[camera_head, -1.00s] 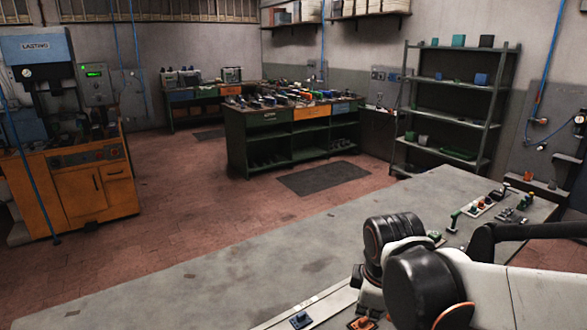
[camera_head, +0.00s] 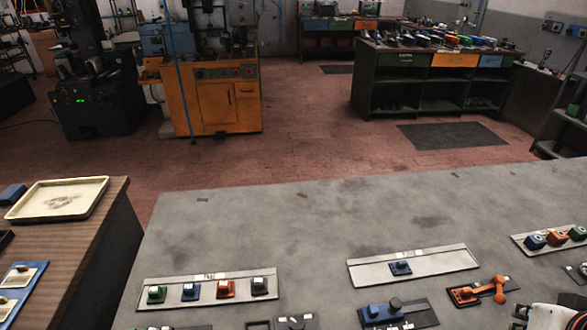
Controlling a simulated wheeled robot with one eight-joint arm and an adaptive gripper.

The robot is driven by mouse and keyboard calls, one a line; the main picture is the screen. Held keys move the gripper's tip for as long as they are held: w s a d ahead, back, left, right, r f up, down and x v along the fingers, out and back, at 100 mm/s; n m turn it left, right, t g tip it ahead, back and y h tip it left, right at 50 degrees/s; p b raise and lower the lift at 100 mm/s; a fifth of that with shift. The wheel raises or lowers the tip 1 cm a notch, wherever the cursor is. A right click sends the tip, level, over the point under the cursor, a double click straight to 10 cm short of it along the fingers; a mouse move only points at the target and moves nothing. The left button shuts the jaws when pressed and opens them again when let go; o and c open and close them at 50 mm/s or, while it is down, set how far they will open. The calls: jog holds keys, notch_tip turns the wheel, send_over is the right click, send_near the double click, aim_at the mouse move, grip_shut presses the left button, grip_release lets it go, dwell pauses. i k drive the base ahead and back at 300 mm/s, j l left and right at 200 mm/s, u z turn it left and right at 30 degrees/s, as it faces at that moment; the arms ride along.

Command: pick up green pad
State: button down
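A small green pad (camera_head: 156,293) sits at the left end of a pale strip tray (camera_head: 208,277) on the grey table. Blue, orange and black pads stand in the same row to its right. Another small green piece (camera_head: 577,233) shows on a tray at the right edge, beside orange and blue ones. Which green piece the task means I cannot tell. Only a white and black part of my arm shows in the bottom right corner. My gripper is not in view.
A pale tray (camera_head: 412,263) holds one blue pad (camera_head: 400,268). Dark fixtures and an orange lever piece (camera_head: 480,292) lie near the front. A wooden side table (camera_head: 110,240) with a cream tray (camera_head: 60,198) stands left. The far part of the grey table (camera_head: 300,220) is clear.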

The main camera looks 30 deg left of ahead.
aim_at(157, 295)
jog(key=u, duration=2.45)
